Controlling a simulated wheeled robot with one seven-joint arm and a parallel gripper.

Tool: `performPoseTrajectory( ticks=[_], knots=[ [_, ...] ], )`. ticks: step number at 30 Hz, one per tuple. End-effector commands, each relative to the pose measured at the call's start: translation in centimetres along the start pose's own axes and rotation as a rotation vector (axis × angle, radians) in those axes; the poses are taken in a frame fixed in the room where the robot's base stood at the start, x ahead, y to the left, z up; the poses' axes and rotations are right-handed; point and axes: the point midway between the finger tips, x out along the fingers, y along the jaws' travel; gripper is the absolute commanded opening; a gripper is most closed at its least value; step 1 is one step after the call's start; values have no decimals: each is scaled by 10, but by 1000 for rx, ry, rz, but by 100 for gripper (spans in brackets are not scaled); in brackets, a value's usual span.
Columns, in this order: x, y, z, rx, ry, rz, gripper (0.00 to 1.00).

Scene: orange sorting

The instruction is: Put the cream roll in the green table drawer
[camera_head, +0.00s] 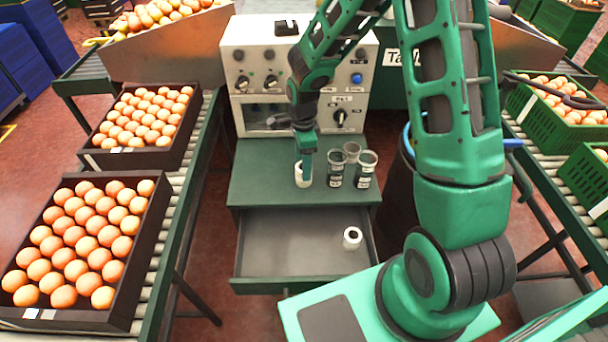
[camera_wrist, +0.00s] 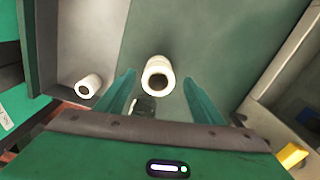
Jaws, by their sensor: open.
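A cream roll (camera_head: 302,175) stands upright on the green table (camera_head: 258,180), left of several dark cups. My gripper (camera_head: 306,160) points down just above and beside it. In the wrist view the cream roll (camera_wrist: 158,76) shows between and slightly beyond the open fingers, with no clear contact. The table's drawer (camera_head: 285,250) is pulled open. A second whitish roll (camera_head: 352,238) is in its right part; it also shows in the wrist view (camera_wrist: 88,86).
Dark labelled cups (camera_head: 366,170) stand close to the right of my gripper. A control box (camera_head: 300,75) stands at the back of the table. Orange crates (camera_head: 75,245) sit on the left conveyor. The drawer's left and middle are clear.

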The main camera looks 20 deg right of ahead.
Motion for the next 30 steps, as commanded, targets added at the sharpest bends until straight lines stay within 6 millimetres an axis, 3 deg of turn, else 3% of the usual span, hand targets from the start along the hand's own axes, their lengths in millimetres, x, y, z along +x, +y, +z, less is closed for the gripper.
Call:
performPoseTrajectory(
  ticks=[9, 19, 24, 27, 30],
  knots=[
    [41, 3, -1, 0, 0, 3, 62],
    [46, 3, -2, 0, 0, 2, 62],
    [46, 3, -2, 0, 0, 2, 21],
    [46, 3, -2, 0, 0, 1, 14],
    [46, 3, -2, 0, 0, 1, 14]
  ],
)
